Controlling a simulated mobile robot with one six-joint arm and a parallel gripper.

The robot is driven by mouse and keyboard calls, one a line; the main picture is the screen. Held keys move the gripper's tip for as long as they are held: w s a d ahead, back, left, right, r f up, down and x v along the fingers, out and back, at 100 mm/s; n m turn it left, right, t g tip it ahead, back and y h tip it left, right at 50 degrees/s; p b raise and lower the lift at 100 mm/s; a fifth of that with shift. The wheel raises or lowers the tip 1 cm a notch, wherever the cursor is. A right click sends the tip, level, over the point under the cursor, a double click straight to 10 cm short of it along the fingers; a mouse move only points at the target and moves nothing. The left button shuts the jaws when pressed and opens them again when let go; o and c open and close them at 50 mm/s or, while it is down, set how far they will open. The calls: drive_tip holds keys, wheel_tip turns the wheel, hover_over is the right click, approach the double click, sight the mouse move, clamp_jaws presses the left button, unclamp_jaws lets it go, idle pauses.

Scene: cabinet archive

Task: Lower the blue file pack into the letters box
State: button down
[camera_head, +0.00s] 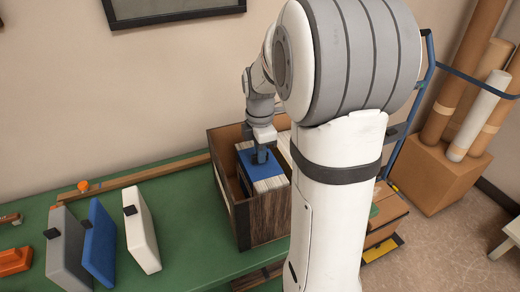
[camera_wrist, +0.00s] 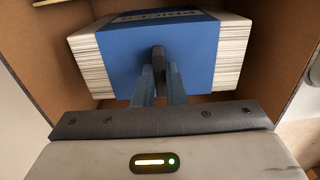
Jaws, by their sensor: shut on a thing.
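The blue file pack (camera_head: 259,167) is a thick block of pale paper with a blue band around it. It is inside the letters box (camera_head: 262,219), a brown open-topped box on the green table. In the wrist view the pack (camera_wrist: 200,45) lies between the box's cardboard walls (camera_wrist: 42,65). My gripper (camera_head: 260,157) points down into the box from above. In the wrist view my gripper (camera_wrist: 159,75) is shut on a dark tab on the pack's blue band. The pack's underside is hidden, so I cannot tell if it touches the box floor.
Grey (camera_head: 68,250), blue (camera_head: 99,240) and white (camera_head: 141,229) binders stand tilted on the green table (camera_head: 190,221) left of the box. An orange object (camera_head: 15,261) lies at the far left. Cardboard tubes (camera_head: 463,85) stand in a carton (camera_head: 442,178) at right.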

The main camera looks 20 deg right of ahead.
drive_tip(key=shift+f+b, duration=0.95)
drive_tip(key=shift+f, duration=0.65)
drive_tip(key=c, duration=1.4)
unclamp_jaws()
drive_tip(key=shift+r, duration=0.1)
drive_tip(key=shift+c, duration=0.5)
drive_tip(key=shift+r+p, duration=2.85)
drive_tip(key=shift+r, duration=0.65)
wheel_tip(320, 180, up, 8)
drive_tip(key=shift+f, duration=0.15)
